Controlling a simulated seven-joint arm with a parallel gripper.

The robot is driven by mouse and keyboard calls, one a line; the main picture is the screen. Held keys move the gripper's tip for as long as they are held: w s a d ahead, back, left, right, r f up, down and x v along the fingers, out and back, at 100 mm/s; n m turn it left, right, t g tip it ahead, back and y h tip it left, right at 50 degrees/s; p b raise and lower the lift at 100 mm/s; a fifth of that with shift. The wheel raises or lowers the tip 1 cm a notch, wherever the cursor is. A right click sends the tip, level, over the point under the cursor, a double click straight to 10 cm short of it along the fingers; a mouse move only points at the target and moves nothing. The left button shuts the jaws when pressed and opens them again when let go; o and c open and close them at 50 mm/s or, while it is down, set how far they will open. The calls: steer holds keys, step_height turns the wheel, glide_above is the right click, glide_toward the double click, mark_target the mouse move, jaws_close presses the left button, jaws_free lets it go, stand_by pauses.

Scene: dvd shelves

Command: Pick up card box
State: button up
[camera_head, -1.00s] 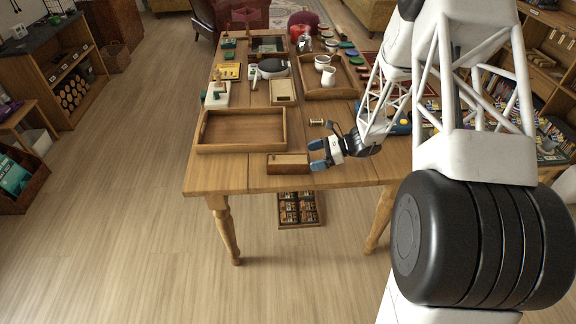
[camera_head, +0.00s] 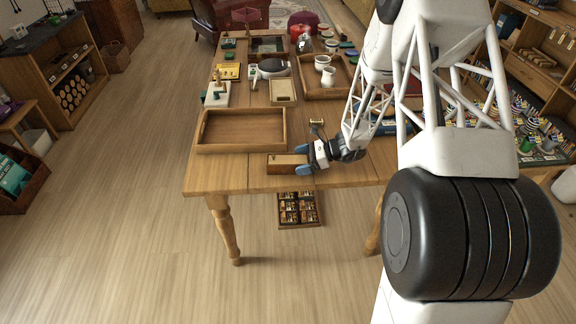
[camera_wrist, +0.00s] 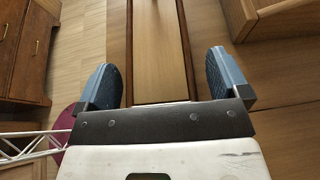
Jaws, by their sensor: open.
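The card box (camera_head: 286,164) is a small, oblong wooden box lying near the front edge of the wooden table. In the wrist view the card box (camera_wrist: 160,55) has a pale lid panel inside darker brown edges. My gripper (camera_head: 304,160) is open at the box's right end. In the wrist view my gripper (camera_wrist: 162,78) has its two blue fingers on either side of the box, with a gap showing on each side. The near end of the box is hidden by the gripper's body.
A shallow empty wooden tray (camera_head: 241,148) stands just behind the box. A small brass-coloured spool (camera_head: 316,122) lies behind my gripper. White cups (camera_head: 328,76) stand in another tray farther back. The tabletop left of the box is clear.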

steer(key=shift+a+f, duration=0.15)
steer(key=shift+a, duration=0.15)
stand_by(0.4)
steer(key=c, duration=1.2)
